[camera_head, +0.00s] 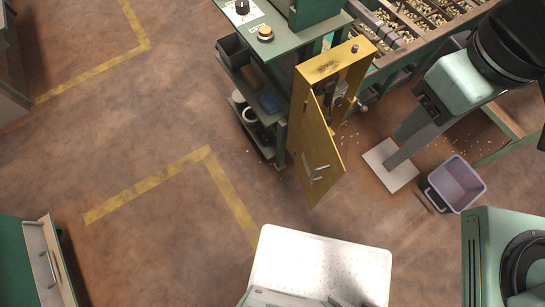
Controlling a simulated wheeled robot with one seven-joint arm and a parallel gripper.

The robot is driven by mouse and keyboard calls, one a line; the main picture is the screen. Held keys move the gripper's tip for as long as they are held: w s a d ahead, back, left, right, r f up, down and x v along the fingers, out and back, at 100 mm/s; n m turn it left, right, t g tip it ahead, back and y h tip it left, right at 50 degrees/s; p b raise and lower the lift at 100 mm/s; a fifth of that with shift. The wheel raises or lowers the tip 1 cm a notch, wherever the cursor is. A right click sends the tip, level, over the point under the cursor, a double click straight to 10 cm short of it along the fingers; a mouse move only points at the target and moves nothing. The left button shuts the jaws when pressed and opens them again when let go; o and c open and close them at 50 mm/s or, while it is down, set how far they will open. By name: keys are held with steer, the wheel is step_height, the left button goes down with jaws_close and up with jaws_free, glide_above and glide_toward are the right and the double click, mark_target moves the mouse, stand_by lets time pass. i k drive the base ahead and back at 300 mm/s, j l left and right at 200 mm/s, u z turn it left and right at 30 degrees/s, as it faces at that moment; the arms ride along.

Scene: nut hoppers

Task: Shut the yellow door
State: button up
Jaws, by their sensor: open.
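The yellow door (313,150) stands open on a yellow cabinet (337,62) at upper centre. It hangs from the cabinet's left side and swings out toward the bottom of the picture. A metal handle (318,176) sits on its lower part. Dark fittings show inside the cabinet. My gripper (394,160) reaches in from the upper right and points down, to the right of the door and apart from it. It is open and holds nothing that I can see. Its fingers overlap in this view, so the gap between them is hidden.
A green workbench (284,38) with shelves stands left of the cabinet. A nut hopper (425,28) is behind at the upper right. A purple bin (456,184) and a white sheet (381,155) lie on the floor near my gripper. The brown floor left of the door is open.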

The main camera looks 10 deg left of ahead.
mark_target(318, 162)
steer(key=j+u, duration=0.1)
steer(key=u, duration=0.4)
steer(key=k+j+z, duration=0.1)
steer(key=k+j, duration=0.15)
steer(key=j, duration=0.2)
steer(key=k+j, duration=0.25)
steer(key=j, duration=0.15)
steer(key=k+j+z, duration=0.15)
steer(key=j, duration=0.3)
steer(key=k, duration=0.1)
